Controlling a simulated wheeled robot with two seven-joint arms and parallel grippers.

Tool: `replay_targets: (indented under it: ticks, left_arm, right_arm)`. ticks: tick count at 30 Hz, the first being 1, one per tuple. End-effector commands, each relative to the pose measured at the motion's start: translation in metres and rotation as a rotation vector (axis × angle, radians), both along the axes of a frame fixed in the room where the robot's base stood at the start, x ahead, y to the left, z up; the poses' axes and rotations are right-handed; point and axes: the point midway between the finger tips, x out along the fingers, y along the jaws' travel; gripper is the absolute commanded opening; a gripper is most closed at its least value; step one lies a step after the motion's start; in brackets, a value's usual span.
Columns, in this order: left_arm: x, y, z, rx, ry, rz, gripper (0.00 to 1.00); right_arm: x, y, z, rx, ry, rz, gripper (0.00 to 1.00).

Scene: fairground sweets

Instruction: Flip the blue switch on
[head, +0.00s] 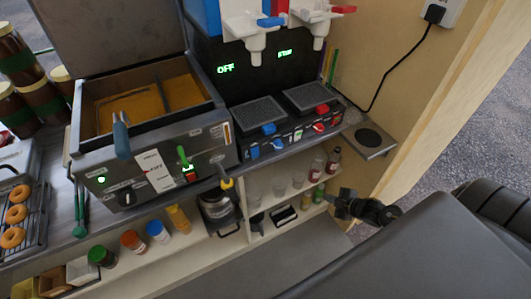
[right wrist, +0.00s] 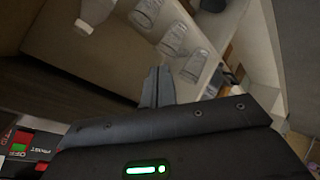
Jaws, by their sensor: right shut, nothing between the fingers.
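The drinks machine's front panel (head: 295,137) carries blue switches on its left half, one of them a blue switch (head: 253,152) at the left end. Red switches sit on its right half. A green display above the left side reads "OFF". Whether the blue switch is up or down is too small to tell. My right gripper (head: 338,203) is in front of the lower shelf, right of and below the panel, apart from the switches. Its fingers are together and empty, as the right wrist view (right wrist: 155,88) also shows. My left gripper is in neither view.
A fryer (head: 150,150) with a lit green switch stands left of the machine. Bottles (head: 332,160) and cups stand on the shelf beneath. Two dispensing taps (head: 257,40) hang above the drip trays. A side wall (head: 440,100) bounds the right.

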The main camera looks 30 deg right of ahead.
Motion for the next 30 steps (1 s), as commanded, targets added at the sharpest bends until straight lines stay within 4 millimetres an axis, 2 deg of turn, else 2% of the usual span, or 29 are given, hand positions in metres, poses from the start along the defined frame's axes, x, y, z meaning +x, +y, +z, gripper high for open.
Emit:
replay_targets:
  ticks: [1, 3, 6, 9, 11, 14, 30]
  left_arm:
    - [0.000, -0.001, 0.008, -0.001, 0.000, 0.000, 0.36]
    - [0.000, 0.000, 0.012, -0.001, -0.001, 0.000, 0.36]
    - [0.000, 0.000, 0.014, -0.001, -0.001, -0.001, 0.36]
    - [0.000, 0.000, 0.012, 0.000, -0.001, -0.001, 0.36]
    - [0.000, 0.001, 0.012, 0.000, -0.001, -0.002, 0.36]
    - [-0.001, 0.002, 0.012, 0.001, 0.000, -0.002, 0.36]
    - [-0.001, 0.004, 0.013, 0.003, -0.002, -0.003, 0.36]
  right_arm:
    - [0.017, 0.012, 0.043, -0.032, -0.085, 0.104, 0.00]
    - [0.032, 0.034, 0.093, -0.078, -0.208, 0.251, 0.00]
    - [0.041, 0.071, 0.152, -0.136, -0.377, 0.444, 0.00]
    - [0.037, 0.106, 0.194, -0.185, -0.535, 0.596, 0.00]
    - [0.032, 0.124, 0.212, -0.206, -0.618, 0.663, 0.00]
    - [0.026, 0.136, 0.222, -0.246, -0.698, 0.724, 0.00]
    - [0.027, 0.138, 0.224, -0.293, -0.735, 0.741, 0.00]
